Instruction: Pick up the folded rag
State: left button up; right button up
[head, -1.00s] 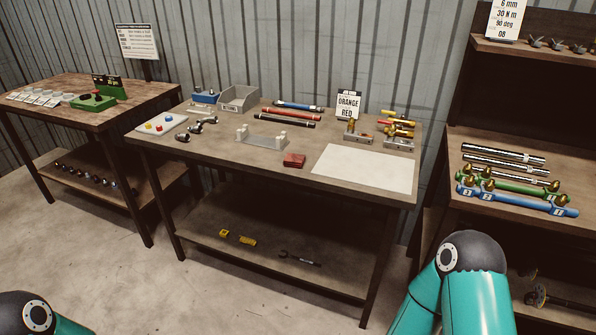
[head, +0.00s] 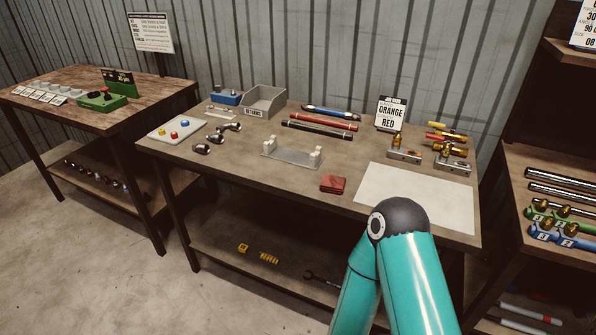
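The folded rag (head: 333,184) is a small dark red square. It lies flat near the front edge of the middle workbench (head: 240,170), just left of a white sheet. Nothing touches the rag in this view.
Left of the rag stands a grey bracket (head: 291,152). The white sheet (head: 415,197) lies to its right. Hoses (head: 320,132), a grey RETURNS bin (head: 264,102), an ORANGE RED sign (head: 391,113) and brass fittings stand behind. Bare bench top lies around the rag.

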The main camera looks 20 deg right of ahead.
aim_at(334, 185)
jog(key=z, duration=0.05)
jog(key=i, duration=0.85)
jog(key=z, duration=0.55)
